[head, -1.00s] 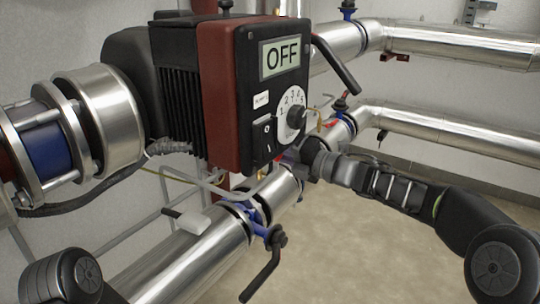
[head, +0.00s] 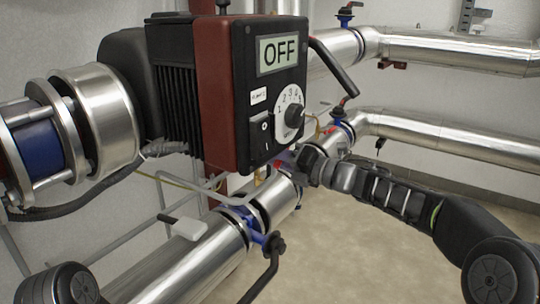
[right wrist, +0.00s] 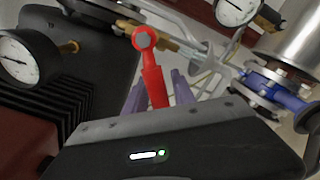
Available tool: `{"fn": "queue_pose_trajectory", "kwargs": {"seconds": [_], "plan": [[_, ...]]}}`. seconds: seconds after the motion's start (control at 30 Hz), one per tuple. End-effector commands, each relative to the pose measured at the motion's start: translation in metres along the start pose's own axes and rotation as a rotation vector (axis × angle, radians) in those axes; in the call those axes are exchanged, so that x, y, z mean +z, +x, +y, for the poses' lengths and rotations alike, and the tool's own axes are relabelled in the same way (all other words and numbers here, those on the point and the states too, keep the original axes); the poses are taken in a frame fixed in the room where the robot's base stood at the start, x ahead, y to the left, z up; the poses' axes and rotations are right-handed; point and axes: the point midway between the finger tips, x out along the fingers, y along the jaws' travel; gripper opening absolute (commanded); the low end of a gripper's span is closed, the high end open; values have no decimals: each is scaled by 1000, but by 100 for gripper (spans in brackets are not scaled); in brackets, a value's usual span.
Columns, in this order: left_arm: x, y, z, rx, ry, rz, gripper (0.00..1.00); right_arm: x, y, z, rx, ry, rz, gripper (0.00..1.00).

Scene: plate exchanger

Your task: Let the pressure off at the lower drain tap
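The drain tap's red lever (right wrist: 152,75) shows in the right wrist view, with a round grey bolt head at its top end and brass fittings behind it. The two purple fingers of my right gripper (right wrist: 158,92) stand apart on either side of the lever, with small gaps seen; the gripper looks open. In the head view my right gripper (head: 300,163) is below the pump box, at the lower pipe; a bit of red (head: 282,162) shows beside it, and the rest of the tap is hidden. My left gripper is out of view.
The pump box (head: 265,95) reads OFF and hangs close above my right gripper. A blue valve with a black lever (head: 262,275) sits on the lower pipe (head: 185,268). Pressure gauges (right wrist: 22,60) flank the tap. Open floor lies at lower right.

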Motion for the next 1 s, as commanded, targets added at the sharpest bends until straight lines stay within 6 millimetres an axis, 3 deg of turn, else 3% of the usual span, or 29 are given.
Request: {"fn": "queue_pose_trajectory", "kwargs": {"seconds": [0.1, 0.47, 0.8, 1.0], "plan": [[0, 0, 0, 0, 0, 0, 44, 1, 0, 0, 0, 0, -1, 41], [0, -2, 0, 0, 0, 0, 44, 2, -6, 1, 0, 0, -2, 41], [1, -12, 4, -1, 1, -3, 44, 2, -56, 2, -2, 1, -4, 41], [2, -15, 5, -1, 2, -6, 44, 1, -77, 0, -1, 1, -2, 41]]}}
